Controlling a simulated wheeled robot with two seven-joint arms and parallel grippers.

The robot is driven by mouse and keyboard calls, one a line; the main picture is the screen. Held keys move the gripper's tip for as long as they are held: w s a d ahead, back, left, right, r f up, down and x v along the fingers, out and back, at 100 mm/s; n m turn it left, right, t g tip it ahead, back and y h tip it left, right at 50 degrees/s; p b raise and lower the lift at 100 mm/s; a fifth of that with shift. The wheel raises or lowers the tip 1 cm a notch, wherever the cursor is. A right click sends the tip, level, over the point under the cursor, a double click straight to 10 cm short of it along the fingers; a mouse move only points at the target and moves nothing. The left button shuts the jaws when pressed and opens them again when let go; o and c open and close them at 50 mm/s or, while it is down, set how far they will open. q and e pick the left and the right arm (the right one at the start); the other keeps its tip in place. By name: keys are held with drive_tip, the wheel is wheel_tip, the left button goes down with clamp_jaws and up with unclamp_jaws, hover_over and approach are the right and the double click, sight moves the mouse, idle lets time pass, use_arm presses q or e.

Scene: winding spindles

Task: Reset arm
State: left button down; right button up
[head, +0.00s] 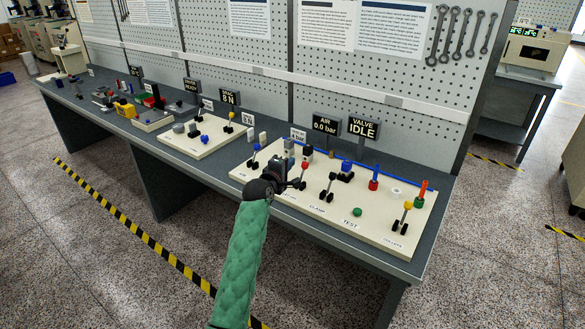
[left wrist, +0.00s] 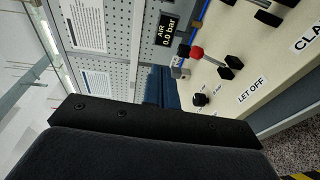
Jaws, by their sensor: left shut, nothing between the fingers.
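A cream control panel (head: 335,232) lies on the workbench and carries several levers with coloured knobs. My left gripper (head: 297,184) is over the left part of this panel, beside a red-knobbed lever (head: 304,167). It is shut and empty. The panel label "LET OFF" (left wrist: 253,89) is near that lever. I cannot tell whether the gripper touches a lever. My right gripper is not in view.
A blue-knobbed lever (head: 256,148) stands left of the gripper. Right of it are a yellow-knobbed lever (head: 408,206), a green button (head: 357,212) and red posts. Displays read "AIR 0.0 bar" (head: 325,125) and "VALVE IDLE" (head: 362,128). A second cream panel (head: 203,138) lies farther left.

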use_arm(q)
drive_tip(key=shift+s+a+r, duration=0.15)
drive_tip(key=shift+s+r, duration=0.1)
drive_tip(key=shift+s, duration=0.05)
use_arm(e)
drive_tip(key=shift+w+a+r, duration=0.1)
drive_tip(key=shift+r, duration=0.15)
